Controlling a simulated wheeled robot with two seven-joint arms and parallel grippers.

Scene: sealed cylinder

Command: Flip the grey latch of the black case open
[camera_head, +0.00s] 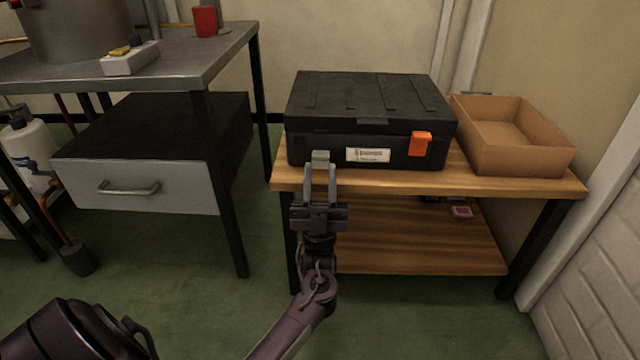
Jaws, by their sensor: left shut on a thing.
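The black case (370,100) stands closed on the wooden table (400,180). An orange latch (420,144) shows at the right of its front face, and a white label (368,155) sits left of that. The grey latch (320,157) is at the left of the front face. My left gripper (320,168) reaches up from below in front of the case, its fingertips shut on the grey latch. The fingers partly hide the latch's lower part. My right gripper is not in view.
An open, empty cardboard box (515,135) stands right of the case. A metal workbench (180,60) with a drawer (140,185) is at the left, bearing a red cup (205,21). The wooden table has a lower shelf. Green floor is clear in front.

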